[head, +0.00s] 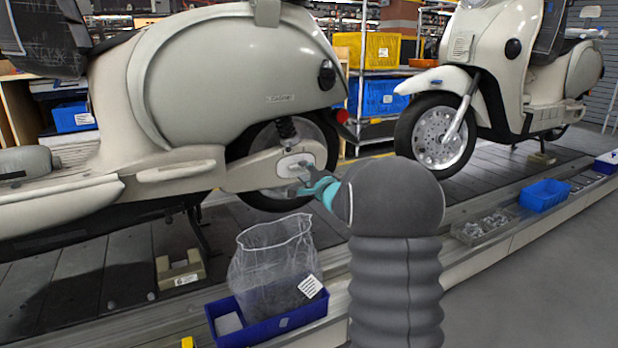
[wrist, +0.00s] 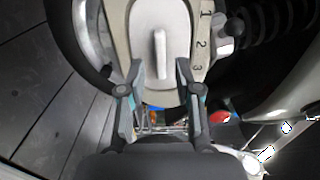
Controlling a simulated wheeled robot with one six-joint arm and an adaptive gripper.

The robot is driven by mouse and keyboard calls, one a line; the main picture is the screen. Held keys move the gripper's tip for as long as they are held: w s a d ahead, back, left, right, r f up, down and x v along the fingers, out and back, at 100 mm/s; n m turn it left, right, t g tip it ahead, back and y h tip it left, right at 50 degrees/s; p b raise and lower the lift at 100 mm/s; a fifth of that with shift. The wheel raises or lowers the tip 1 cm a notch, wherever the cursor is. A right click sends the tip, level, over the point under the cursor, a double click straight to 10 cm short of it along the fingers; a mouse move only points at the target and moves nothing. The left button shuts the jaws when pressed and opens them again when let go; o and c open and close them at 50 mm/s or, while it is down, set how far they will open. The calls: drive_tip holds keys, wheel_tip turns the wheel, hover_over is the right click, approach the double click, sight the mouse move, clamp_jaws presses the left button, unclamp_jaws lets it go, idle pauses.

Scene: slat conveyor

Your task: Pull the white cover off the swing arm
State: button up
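The white cover (head: 288,161) sits on the end of the cream swing arm (head: 245,176) at the scooter's rear wheel. In the wrist view the cover (wrist: 144,28) is a pale rounded plate with a raised upright grip rib (wrist: 160,55) in its middle. The swing arm (wrist: 199,45) beside it carries the marks 1, 2 and 3. My gripper (head: 303,172) is in front of the cover and hides part of it. In the wrist view my gripper (wrist: 160,68) is open, with a finger on each side of the rib and visible gaps to it.
A blue bin (head: 265,332) with a clear bag (head: 275,265) stands on the conveyor's edge below my gripper. The rear tyre (head: 322,135) is right behind the swing arm. A second scooter (head: 495,60) stands further right. The grey floor (head: 540,290) at right is clear.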

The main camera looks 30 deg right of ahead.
sight(299, 167)
drive_tip(key=shift+w, duration=0.75)
drive_tip(key=shift+w+r+p, duration=0.2)
drive_tip(key=shift+w+p, duration=0.2)
drive_tip(key=shift+p, duration=0.15)
drive_tip(key=shift+w+r+p, duration=0.1)
drive_tip(key=shift+w+p, duration=0.55)
drive_tip(key=shift+w, duration=0.65)
drive_tip(key=shift+o, duration=0.4)
drive_tip(key=shift+a+f, duration=0.1)
drive_tip(key=shift+f, duration=0.1)
drive_tip(key=shift+a+r, duration=0.1)
drive_tip(key=c, duration=0.6)
